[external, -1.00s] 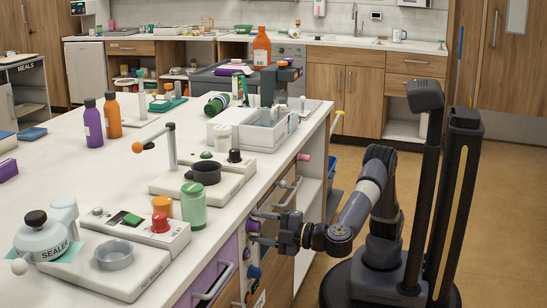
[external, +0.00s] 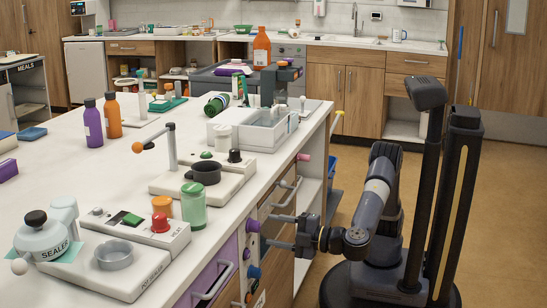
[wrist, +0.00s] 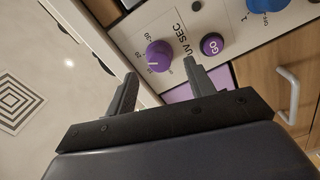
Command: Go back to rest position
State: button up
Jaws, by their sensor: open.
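My gripper (external: 284,232) is open and empty in front of the cabinet's front face, below the counter edge. In the wrist view my gripper (wrist: 160,72) has its two fingers spread, with a purple dial knob (wrist: 158,55) beyond and between the tips. The knob sits on a white panel marked "UV SEC" with a number scale around it. The knob (external: 253,225) also shows in the external view, just left of the fingers. A gap seems to lie between the fingertips and the knob.
A purple GO button (wrist: 212,44) and a blue knob (wrist: 265,4) share the panel. A drawer handle (wrist: 289,95) juts out nearby. The counter (external: 60,190) above holds bottles and devices. Open floor (external: 480,190) lies around my base.

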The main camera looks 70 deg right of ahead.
aim_at(260, 226)
jog(key=w, duration=0.4)
jog(key=shift+w+r, duration=0.25)
jog(key=shift+w, duration=0.1)
jog(key=shift+s+r+n+p, duration=0.1)
jog(key=shift+n+p, duration=0.75)
jog(key=shift+n, duration=0.15)
jog(key=n+p, duration=0.9)
jog(key=p, duration=0.1)
jog(key=shift+n, duration=0.3)
jog(key=n+p, duration=0.5)
jog(key=n, duration=0.1)
jog(key=shift+n, duration=0.3)
jog(key=n+p, duration=0.3)
jog(key=n, duration=0.2)
jog(key=shift+f, duration=0.2)
dwell(1.5)
